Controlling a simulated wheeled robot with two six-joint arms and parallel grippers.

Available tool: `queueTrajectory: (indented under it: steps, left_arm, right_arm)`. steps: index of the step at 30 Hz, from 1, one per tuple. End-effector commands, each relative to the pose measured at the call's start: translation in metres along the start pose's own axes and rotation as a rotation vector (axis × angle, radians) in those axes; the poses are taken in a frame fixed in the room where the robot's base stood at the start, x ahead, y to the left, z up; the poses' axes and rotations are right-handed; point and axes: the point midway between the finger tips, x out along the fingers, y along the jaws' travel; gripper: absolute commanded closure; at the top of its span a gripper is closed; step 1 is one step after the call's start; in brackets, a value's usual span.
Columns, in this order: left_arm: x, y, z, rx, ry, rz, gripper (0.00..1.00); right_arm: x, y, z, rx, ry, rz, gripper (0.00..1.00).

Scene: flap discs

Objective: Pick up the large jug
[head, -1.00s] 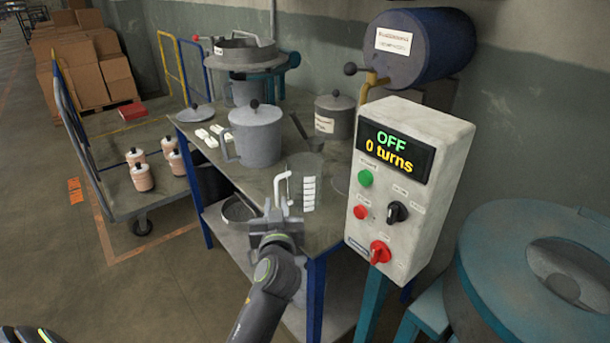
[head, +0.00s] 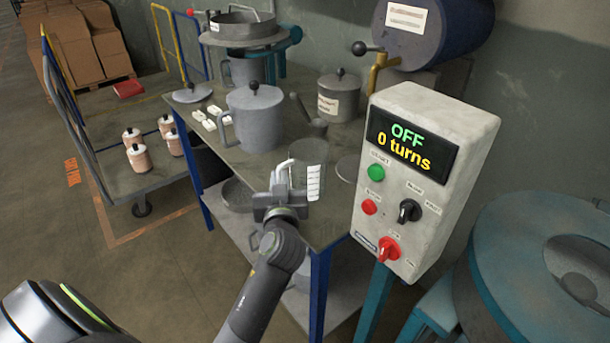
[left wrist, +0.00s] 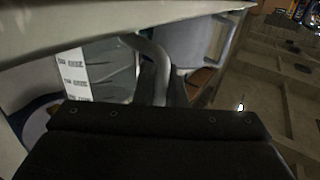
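A clear jug (head: 312,158) with a white scale strip and a pale handle stands upright near the front corner of the blue-legged table. My left gripper (head: 280,186) is at its handle side, with the fingertips close around or beside the handle. In the left wrist view, the jug's scale strip (left wrist: 73,75) and curved handle (left wrist: 153,62) show just beyond the dark gripper body, with the handle running down toward the fingers. Whether the fingers press on the handle cannot be made out. My right gripper is not in view.
A control box (head: 425,175) reading OFF, 0 turns stands close on the right. A trolley (head: 100,155) with canisters is on the left.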

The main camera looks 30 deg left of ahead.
Motion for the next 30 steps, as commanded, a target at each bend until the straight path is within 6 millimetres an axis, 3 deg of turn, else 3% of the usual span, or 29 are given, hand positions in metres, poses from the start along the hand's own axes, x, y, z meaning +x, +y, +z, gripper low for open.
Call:
queueTrajectory:
  steps: [11, 24, 30]
  left_arm:
    - [0.000, 0.000, -0.003, 0.001, -0.006, -0.001, 1.00]
    - [0.001, 0.000, -0.085, -0.002, 0.001, -0.001, 1.00]
    - [0.001, 0.000, -0.099, 0.001, -0.002, -0.001, 1.00]
  right_arm:
    - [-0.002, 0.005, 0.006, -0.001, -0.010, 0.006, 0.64]
    - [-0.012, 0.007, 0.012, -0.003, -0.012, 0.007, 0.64]
    - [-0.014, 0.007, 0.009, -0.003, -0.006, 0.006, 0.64]
